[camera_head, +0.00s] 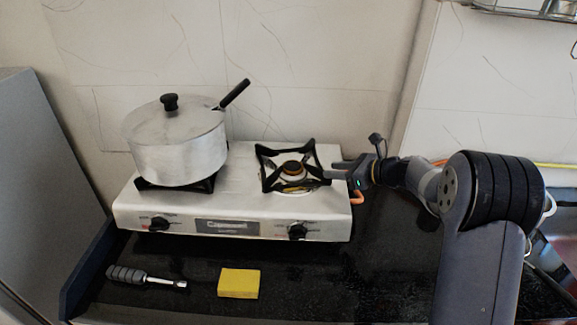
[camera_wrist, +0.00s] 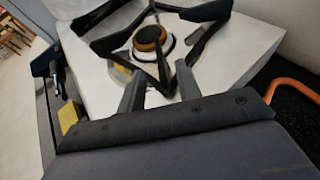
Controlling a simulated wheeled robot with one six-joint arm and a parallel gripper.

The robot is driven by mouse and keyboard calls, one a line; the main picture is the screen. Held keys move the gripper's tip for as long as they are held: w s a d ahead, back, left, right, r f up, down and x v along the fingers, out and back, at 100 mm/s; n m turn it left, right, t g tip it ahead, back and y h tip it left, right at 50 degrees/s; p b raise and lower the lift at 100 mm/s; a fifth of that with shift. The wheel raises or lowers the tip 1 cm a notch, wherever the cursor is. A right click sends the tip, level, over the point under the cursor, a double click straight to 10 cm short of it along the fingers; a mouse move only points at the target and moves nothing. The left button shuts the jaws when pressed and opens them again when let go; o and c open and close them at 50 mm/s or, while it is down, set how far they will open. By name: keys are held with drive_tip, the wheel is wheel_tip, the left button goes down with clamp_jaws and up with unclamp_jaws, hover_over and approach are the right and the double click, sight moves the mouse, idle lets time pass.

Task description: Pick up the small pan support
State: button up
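The small pan support (camera_head: 264,172) is a black four-armed metal frame standing over the right burner of the silver stove. In the wrist view, the support (camera_wrist: 207,12) fills the top of the picture around the brass burner cap. My gripper (camera_head: 330,168) is at the right side of the support, reaching in level from the right. In the wrist view, my gripper's fingertips (camera_wrist: 160,68) are apart, and a bar of the support shows between them in the picture. I cannot tell whether either finger touches it.
A lidded silver pot (camera_head: 180,150) stands on the left burner, its black handle pointing up and right. The stove (camera_head: 165,205) has front knobs. A yellow sponge (camera_head: 238,283) and a dark-handled tool (camera_head: 130,275) lie on the black counter. An orange hose (camera_wrist: 292,87) runs beside the stove.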

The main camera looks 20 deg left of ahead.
sight(314, 167)
drive_tip(key=x, duration=0.2)
drive_tip(key=p+x, duration=0.1)
drive_tip(key=x, duration=0.4)
drive_tip(key=shift+a+r+p, duration=0.15)
drive_tip(key=shift+r+p, duration=0.1)
drive_tip(key=shift+p, duration=0.05)
drive_tip(key=shift+c, duration=0.3)
clamp_jaws()
drive_tip(key=shift+r, duration=0.15)
